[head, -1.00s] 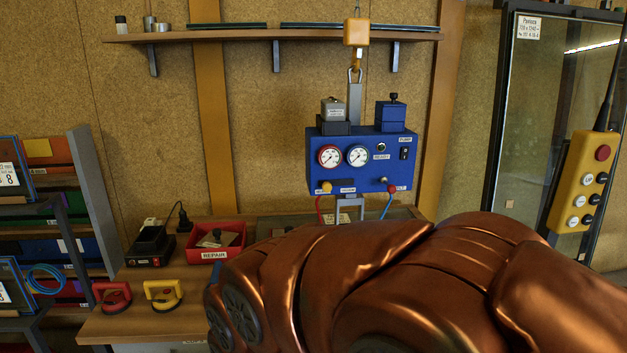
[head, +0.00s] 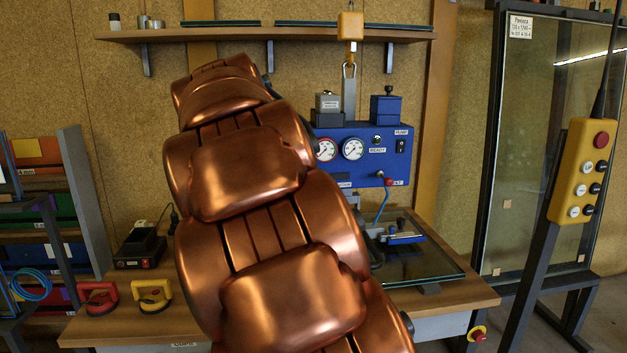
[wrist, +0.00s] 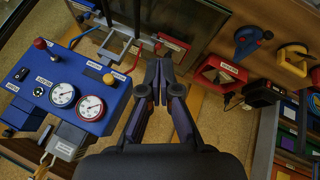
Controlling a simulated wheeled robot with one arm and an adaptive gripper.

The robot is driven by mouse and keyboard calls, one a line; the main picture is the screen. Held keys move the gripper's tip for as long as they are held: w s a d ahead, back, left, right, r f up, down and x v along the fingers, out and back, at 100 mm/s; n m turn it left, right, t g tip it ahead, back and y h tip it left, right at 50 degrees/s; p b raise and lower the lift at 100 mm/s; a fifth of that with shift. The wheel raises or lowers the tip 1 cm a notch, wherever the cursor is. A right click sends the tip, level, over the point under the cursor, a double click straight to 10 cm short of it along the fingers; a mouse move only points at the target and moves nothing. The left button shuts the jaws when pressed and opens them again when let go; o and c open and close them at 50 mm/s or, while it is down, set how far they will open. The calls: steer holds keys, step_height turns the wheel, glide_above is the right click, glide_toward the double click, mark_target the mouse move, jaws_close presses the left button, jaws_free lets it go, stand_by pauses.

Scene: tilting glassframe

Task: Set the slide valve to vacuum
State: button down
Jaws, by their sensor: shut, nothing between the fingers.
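A blue vacuum unit (head: 362,165) hangs from a yellow hook, with two round gauges on its face. A red knob (head: 388,182) sits at its lower right edge, and shows in the wrist view (wrist: 40,43). A yellow knob (wrist: 108,78) sits at the other end of that edge, hidden by my arm in the head view. Small labels lie along this edge, too small to read surely. I cannot tell which knob is the slide valve. My gripper (wrist: 158,72) is shut and empty, beside the unit in the wrist view and apart from it. The head view hides it behind my arm.
A glass pane (head: 425,262) lies on the workbench (head: 465,293) below the unit. A red repair bin (wrist: 222,76) and red and yellow suction cups (head: 152,296) are on the bench. A yellow pendant (head: 582,172) hangs at right. A shelf (head: 300,33) runs above.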

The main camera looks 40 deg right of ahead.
steer(key=w+d+r+t+h+b, duration=0.1)
steer(key=w+d+r+h+b, duration=0.2)
steer(key=w+d+r, duration=0.5)
steer(key=shift+d+r+h, duration=0.25)
steer(key=shift+d+h, duration=0.25)
steer(key=shift+d, duration=0.75)
steer(key=shift+w, duration=0.1)
steer(key=s+f+x, duration=0.1)
steer(key=s+x, duration=0.1)
steer(key=x, duration=1.1)
steer(key=shift+a+f+p, duration=0.2)
steer(key=shift+f+p, duration=0.05)
steer(key=shift+p, duration=0.1)
steer(key=s+d, duration=0.4)
steer(key=d, duration=0.1)
steer(key=shift+s+d+p, duration=0.2)
steer(key=shift+d+p, duration=0.1)
steer(key=shift+p, duration=0.1)
